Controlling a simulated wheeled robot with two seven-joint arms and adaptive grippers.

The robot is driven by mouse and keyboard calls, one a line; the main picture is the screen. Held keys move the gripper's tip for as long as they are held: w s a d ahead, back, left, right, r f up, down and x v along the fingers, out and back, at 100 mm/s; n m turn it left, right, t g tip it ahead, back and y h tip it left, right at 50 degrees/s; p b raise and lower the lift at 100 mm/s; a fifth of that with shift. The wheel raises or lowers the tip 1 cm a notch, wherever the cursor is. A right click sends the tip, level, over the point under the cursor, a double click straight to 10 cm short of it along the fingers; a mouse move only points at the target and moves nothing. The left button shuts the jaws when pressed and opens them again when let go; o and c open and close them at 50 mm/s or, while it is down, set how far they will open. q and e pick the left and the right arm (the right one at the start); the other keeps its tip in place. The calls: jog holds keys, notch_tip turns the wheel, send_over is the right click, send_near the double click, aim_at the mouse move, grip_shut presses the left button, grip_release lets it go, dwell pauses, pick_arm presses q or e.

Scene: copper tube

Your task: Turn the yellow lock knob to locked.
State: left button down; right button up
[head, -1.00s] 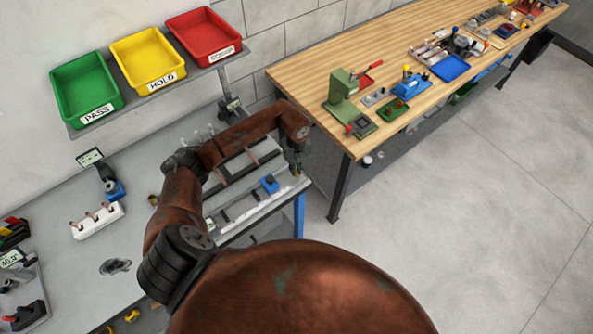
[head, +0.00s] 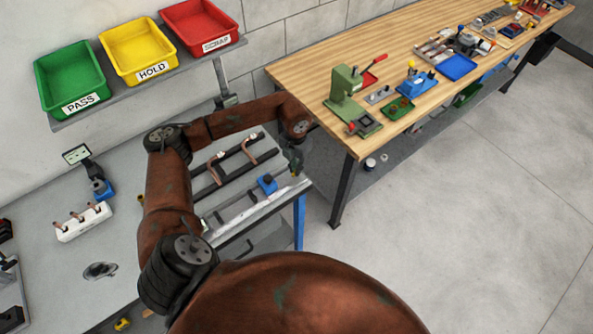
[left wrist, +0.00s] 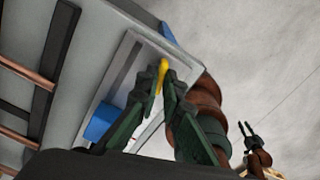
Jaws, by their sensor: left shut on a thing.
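The yellow lock knob (left wrist: 163,72) shows in the left wrist view between the fingertips of my left gripper (left wrist: 163,92), at the edge of a pale fixture plate (left wrist: 118,72). The dark green fingers are shut on the knob. In the head view my left gripper (head: 296,160) is at the right end of the grey bench's fixture, and the knob is hidden there. My right gripper (left wrist: 246,130) shows small in the left wrist view, its fingers apart and empty, away from the fixture. No lock marking is readable.
A blue block (head: 267,184) sits on the fixture beside bent copper tubes (head: 217,168) on dark rails. Green, yellow and red trays (head: 72,78) stand on a shelf above. A wooden bench (head: 310,74) with tools stands at the right. The floor between is clear.

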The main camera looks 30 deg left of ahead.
pick_arm(q)
jog(key=shift+m+b, duration=0.95)
jog(key=shift+m, duration=0.65)
jog(key=c, duration=2.1)
grip_release()
jog(key=shift+r, duration=0.1)
notch_tip(320, 180, up, 12)
jog(key=shift+f, duration=0.1)
